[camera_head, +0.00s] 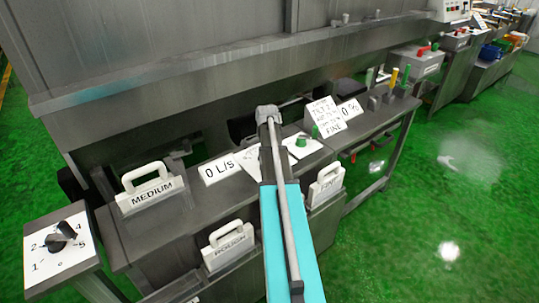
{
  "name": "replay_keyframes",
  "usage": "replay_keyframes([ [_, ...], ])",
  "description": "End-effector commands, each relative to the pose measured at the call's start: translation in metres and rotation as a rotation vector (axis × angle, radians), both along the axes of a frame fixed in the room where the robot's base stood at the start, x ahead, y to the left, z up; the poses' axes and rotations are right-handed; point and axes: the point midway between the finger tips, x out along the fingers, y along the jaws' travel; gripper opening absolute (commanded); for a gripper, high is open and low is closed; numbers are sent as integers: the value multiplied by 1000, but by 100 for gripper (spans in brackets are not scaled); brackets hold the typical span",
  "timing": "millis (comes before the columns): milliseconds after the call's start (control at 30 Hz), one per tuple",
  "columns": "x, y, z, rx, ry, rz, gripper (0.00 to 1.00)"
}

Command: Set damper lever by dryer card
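A white card (325,116) with several lines of handwriting stands on the grey bench; its last word looks like FINE and the rest is too small to read. A "0 %" sign (350,112) stands to its right. I cannot tell which part is the damper lever. A green knob (301,141) sits on a white plate left of the card. My teal arm rises from the bottom edge and covers the bench's middle.
A "0 L/S" sign (220,168) stands left of my arm. White handled plates read MEDIUM (152,194), ROUGH (229,246) and apparently FINE (327,186). A numbered dial (62,241) is at lower left. A large grey metal housing (170,70) overhangs the bench. Green floor is open at right.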

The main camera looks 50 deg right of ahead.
Motion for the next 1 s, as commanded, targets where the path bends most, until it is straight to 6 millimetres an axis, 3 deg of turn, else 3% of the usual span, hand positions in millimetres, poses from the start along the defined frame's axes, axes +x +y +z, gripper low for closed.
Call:
replay_keyframes([
  [333,-6,-8,0,0,-1,-15,0],
  [367,-6,-9,0,0,-1,-16,42],
  [533,-8,-9,0,0,0,-17,72],
  [1000,-9,-9,0,1,2,-18,72],
])
